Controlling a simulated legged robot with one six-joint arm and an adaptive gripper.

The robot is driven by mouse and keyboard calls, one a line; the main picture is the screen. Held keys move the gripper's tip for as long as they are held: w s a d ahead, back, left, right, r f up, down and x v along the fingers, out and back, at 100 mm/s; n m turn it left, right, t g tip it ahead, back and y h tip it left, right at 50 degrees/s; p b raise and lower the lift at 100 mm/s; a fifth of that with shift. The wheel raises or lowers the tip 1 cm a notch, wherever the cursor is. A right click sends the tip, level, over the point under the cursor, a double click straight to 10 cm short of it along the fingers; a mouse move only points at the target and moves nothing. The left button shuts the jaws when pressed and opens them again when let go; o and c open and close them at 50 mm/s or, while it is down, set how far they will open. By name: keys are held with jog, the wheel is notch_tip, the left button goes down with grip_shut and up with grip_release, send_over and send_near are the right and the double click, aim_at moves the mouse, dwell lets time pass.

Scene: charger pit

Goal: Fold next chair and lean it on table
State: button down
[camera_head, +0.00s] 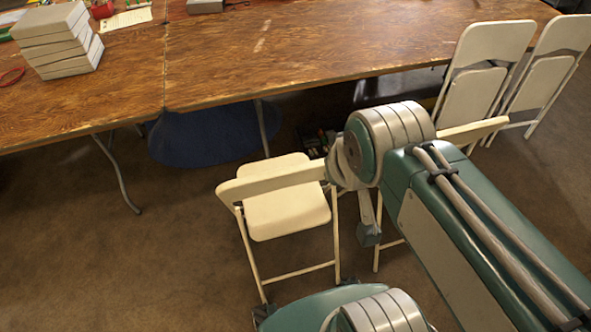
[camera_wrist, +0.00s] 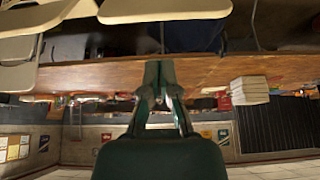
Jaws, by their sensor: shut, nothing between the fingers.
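An open cream folding chair (camera_head: 288,208) stands in front of the table (camera_head: 300,45), its back rail toward me. A second open chair (camera_head: 475,130) stands to its right, mostly hidden behind my arm. Two folded chairs lean side by side against the table's right end: one nearer (camera_head: 487,70) and one farther (camera_head: 548,75). In the wrist view, which is upside down, my gripper (camera_wrist: 158,68) is shut and empty, pointing toward the table. Parts of the left open chair (camera_wrist: 165,8) and the right open chair (camera_wrist: 40,20) show along that view's top. I see no contact with either.
A stack of pale books (camera_head: 60,42) stands on the table's left part. A blue round thing (camera_head: 205,135) and dark clutter lie under the table. Thin metal table legs (camera_head: 118,175) reach the floor. The brown carpet (camera_head: 100,260) at the left is clear.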

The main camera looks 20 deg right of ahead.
jog(key=c, duration=1)
grip_release()
jog(key=shift+a, duration=0.45)
jog(key=o, duration=0.6)
jog(key=shift+w+a+f, duration=0.15)
jog(key=shift+w+a, duration=0.15)
jog(key=shift+a, duration=0.25)
jog(key=shift+o, duration=0.2)
jog(key=w+m, duration=0.1)
jog(key=w+f+m+y, duration=0.1)
jog(key=w, duration=0.1)
jog(key=w+f+m+g, duration=0.1)
jog(key=shift+w+a+f+m, duration=0.15)
jog(key=shift+a+f+m, duration=0.1)
jog(key=shift+m, duration=0.15)
jog(key=m+y, duration=0.3)
jog(key=m, duration=1.1)
send_near(295, 169)
jog(key=x, duration=1.2)
jog(key=shift+w+a+f, duration=0.1)
jog(key=shift+w+f, duration=0.05)
jog(key=shift+f, duration=0.2)
grip_shut()
